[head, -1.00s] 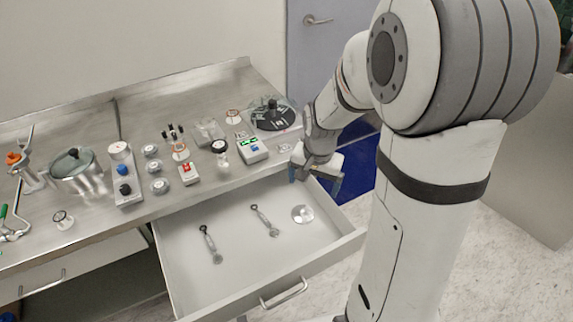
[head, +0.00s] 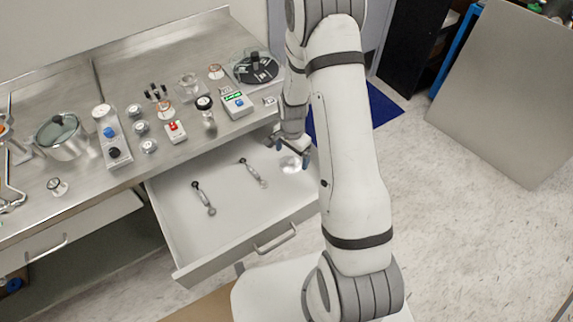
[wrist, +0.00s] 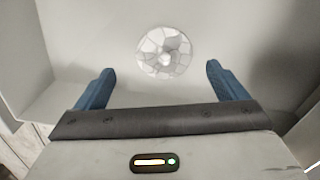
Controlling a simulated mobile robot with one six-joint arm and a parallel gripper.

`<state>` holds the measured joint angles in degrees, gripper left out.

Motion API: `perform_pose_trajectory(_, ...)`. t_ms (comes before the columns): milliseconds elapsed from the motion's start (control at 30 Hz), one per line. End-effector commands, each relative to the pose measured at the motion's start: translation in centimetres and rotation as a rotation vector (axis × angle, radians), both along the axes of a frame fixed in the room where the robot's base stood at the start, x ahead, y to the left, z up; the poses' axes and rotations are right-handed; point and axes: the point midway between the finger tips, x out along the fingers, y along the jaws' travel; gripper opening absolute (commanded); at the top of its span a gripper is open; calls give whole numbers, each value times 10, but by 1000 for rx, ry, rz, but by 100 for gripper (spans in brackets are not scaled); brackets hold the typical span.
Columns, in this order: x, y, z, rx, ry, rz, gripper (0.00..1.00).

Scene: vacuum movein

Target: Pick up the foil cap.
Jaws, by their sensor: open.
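The foil cap (wrist: 164,53) is a round, crinkled, silvery-white disc lying flat on the drawer floor. In the head view the foil cap (head: 291,164) lies near the right end of the open drawer (head: 222,226). My gripper (wrist: 157,85) is open, with blue fingers apart on either side of the picture. The cap shows between and beyond the fingertips in the wrist view, and nothing is held. In the head view my gripper (head: 292,152) hangs over the right part of the drawer, close to the cap.
Two small spoon-like tools (head: 203,198) (head: 252,172) lie in the drawer left of the cap. The drawer walls stand around. The counter above (head: 90,160) carries a pot (head: 62,137), a switch box, several small containers and a round black device (head: 256,68).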

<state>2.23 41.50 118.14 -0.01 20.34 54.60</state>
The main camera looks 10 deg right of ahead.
Motion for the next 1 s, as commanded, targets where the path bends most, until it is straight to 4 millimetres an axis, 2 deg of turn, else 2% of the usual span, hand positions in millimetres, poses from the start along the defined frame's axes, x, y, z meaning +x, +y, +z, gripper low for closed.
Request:
perform_pose_trajectory(267,0,2,-33,0,2,0,92)
perform_pose_trajectory(567,1,2,-38,0,0,0,92)
perform_pose_trajectory(1000,1,1,-37,0,0,-1,58)
